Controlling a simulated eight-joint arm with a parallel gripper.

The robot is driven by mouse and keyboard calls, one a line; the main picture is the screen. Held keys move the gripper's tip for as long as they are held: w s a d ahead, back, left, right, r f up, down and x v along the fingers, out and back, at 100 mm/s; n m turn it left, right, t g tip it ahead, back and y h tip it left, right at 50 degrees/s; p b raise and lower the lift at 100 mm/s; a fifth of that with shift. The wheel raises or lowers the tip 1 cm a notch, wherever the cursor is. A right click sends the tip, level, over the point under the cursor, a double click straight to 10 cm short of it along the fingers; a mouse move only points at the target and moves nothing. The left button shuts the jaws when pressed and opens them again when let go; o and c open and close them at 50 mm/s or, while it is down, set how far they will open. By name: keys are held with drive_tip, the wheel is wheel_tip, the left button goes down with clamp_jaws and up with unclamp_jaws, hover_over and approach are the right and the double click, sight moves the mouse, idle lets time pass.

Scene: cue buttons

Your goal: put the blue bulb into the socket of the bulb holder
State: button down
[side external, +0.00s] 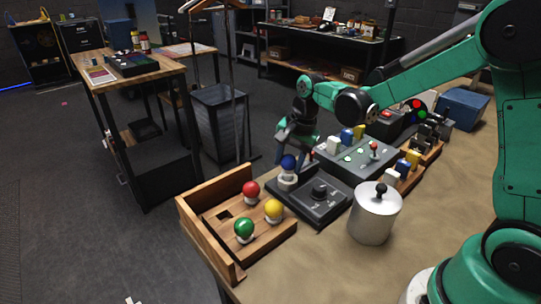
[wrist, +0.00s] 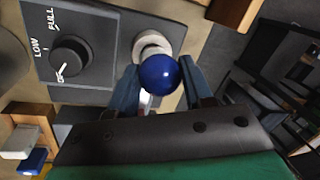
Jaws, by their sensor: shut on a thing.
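The blue bulb (side external: 288,162) is held at the left rear of the dark bulb holder (side external: 330,204), directly above or in its pale round socket (side external: 287,182). My gripper (side external: 290,154) reaches it from behind. In the wrist view, my gripper's two fingers (wrist: 159,78) lie on either side of the blue bulb (wrist: 158,74), shut on it. The pale socket (wrist: 151,43) shows just beyond the bulb, partly hidden by it. I cannot tell whether the bulb's base is seated in the socket.
A wooden tray (side external: 211,248) with red (side external: 251,189), yellow (side external: 273,209) and green (side external: 243,227) bulbs stands left of the holder. The holder has a LOW–FULL dial (wrist: 69,57). A lidded metal canister (side external: 375,217) stands right, and a grey button box (side external: 358,158) behind.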

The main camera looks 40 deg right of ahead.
sight(290, 156)
drive_tip(key=shift+f, duration=0.55)
idle(0.4)
drive_tip(key=shift+c, duration=0.6)
unclamp_jaws()
drive_tip(key=shift+r, duration=0.15)
drive_tip(key=shift+r, duration=3.35)
drive_tip(key=s+a+n+t, duration=0.1)
drive_tip(key=s+n+t, duration=0.1)
drive_tip(key=s+n, duration=0.3)
drive_tip(key=s+a+r+n+t+h, duration=0.1)
drive_tip(key=s+a+n+t, duration=0.1)
drive_tip(key=s+n, duration=0.4)
drive_tip(key=shift+r+n+t, duration=0.25)
drive_tip(key=shift+n+t, duration=0.35)
drive_tip(key=shift+n, duration=0.3)
